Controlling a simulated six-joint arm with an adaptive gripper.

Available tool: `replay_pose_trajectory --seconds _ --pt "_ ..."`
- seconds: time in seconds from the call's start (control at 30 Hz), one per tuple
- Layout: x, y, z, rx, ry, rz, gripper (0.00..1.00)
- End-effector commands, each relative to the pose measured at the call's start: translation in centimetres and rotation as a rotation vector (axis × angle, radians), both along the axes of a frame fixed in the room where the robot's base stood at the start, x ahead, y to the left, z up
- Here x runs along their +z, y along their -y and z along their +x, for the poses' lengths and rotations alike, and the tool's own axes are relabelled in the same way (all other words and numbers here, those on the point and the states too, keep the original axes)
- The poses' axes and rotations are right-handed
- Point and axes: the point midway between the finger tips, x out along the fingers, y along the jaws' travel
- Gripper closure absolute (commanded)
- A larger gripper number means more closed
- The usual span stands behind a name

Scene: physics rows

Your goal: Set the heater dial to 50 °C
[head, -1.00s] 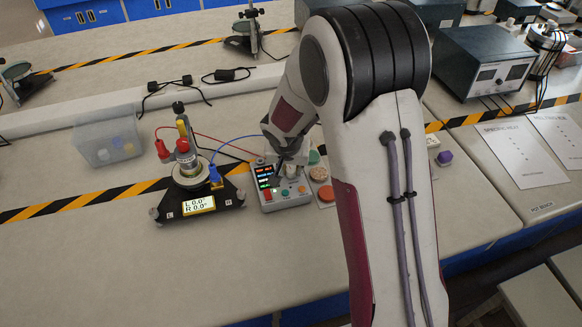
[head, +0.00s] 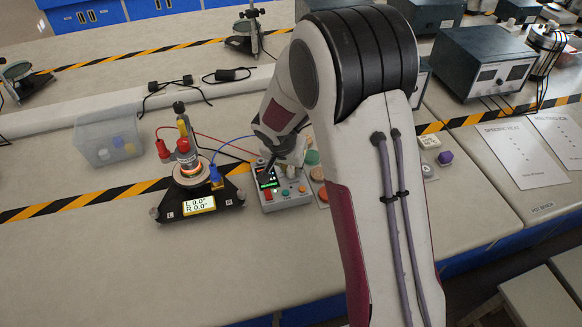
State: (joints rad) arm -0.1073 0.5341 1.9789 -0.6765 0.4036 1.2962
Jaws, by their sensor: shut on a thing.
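The grey heater control box (head: 292,201) sits on the bench, with a small lit display (head: 268,181) at its left and coloured buttons along its front. My gripper (head: 288,166) is over the back of the box and shut on the dial, which its fingers hide. The dial's setting cannot be seen, and the display is too small and too covered to read. A yellow readout (head: 199,205) on the base shows L 0.0° and R 0.0°.
Red and blue leads (head: 228,146) arch around the heater. A clear bin (head: 107,143) stands at the left. Coloured round pieces (head: 318,174) lie right of the box, partly behind my arm. A purple piece (head: 445,157) lies further right. The front bench is clear.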

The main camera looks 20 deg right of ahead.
Motion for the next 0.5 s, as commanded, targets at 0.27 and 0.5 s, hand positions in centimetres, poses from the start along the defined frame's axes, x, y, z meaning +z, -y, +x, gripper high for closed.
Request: replay_pose_trajectory --seconds 0.27,0.5 --pt "0.08 -0.03 0.14 0.002 0.003 0.001 0.64" --pt "0.04 -0.01 0.05 0.001 0.001 0.000 0.64"
